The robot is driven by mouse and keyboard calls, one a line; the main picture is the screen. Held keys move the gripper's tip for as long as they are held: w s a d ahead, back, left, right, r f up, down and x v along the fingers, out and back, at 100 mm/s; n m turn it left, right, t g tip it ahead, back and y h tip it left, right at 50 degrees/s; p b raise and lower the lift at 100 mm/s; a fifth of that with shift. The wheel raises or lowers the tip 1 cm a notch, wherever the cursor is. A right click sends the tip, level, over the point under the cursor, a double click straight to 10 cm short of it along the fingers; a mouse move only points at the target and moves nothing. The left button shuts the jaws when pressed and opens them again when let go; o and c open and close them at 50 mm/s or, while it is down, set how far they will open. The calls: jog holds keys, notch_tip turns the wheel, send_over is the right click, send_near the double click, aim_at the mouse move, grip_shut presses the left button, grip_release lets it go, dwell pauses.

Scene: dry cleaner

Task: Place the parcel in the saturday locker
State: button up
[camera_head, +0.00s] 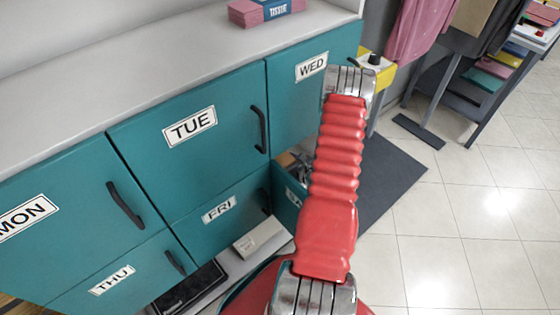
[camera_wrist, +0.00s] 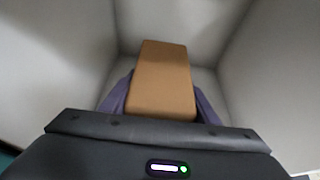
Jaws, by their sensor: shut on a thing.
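The parcel (camera_wrist: 160,80) is a plain brown box in the middle of the wrist view. My gripper (camera_wrist: 160,97) is shut on it, with its dark purple fingers on the parcel's left and right sides. Pale walls surround the parcel, as inside a compartment; whether it touches the bottom I cannot tell. My gripper is not clearly visible there.
Teal lockers marked MON, TUE (camera_head: 200,155), WED, THU and FRI (camera_head: 225,225) look closed. A pink tissue box (camera_head: 262,10) stands on the grey counter (camera_head: 150,75). A pale box (camera_head: 260,238) lies below FRI. Tiled floor (camera_head: 450,250) is clear at right.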

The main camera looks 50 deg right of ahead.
jog(key=shift+f, duration=0.25)
jog(key=o, duration=1.3)
jog(key=shift+f, duration=0.1)
jog(key=shift+o, duration=0.2)
jog(key=v, duration=1.2)
